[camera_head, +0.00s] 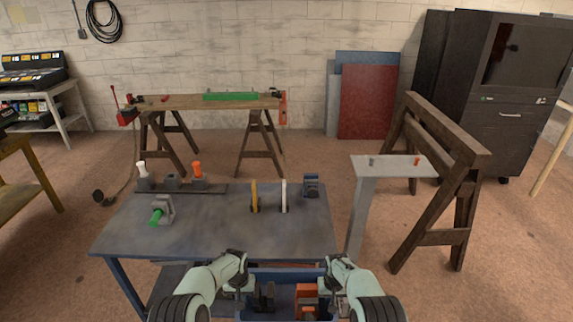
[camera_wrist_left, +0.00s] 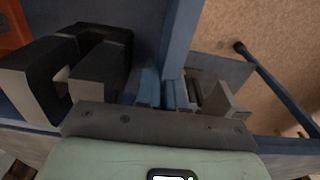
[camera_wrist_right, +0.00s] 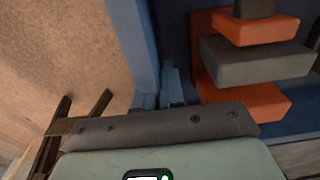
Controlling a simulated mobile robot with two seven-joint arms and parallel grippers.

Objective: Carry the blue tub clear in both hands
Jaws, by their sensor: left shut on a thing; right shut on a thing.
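The blue tub (camera_head: 287,271) is at the bottom middle of the head view, close to my body at the near edge of the blue-grey table. My left gripper (camera_head: 243,286) is shut on its left wall, which shows in the left wrist view (camera_wrist_left: 182,40). My right gripper (camera_head: 333,286) is shut on its right wall, which shows in the right wrist view (camera_wrist_right: 136,42). Inside the tub are dark clamp-like parts (camera_wrist_left: 98,62) and a stack of orange and grey blocks (camera_wrist_right: 255,62). The tub's underside is hidden, so its support cannot be seen.
A narrow grey stand (camera_head: 385,170) and a dark wooden trestle (camera_head: 440,160) stand at right. Floor shows between table and stand.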

